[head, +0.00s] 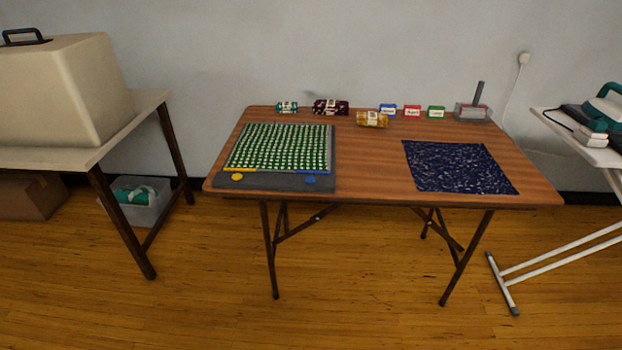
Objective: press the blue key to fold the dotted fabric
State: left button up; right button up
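The dotted fabric (278,147), green with white dots, lies spread flat on a dark grey folding board (325,182) at the left of the wooden table. The blue key (310,180) is a small round button on the board's front strip, at the right. A yellow key (237,177) sits on the same strip at the left. A yellow bar and a blue bar run along the fabric's front edge. Neither of my grippers is in the head view.
A dark blue patterned fabric (460,167) lies flat at the table's right. Rolled fabrics, including a yellow roll (372,119), small label blocks and a grey handled device (473,111) stand along the back. The table's middle (370,160) is clear.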

pick_arm(q)
grip_shut()
dwell(1.5)
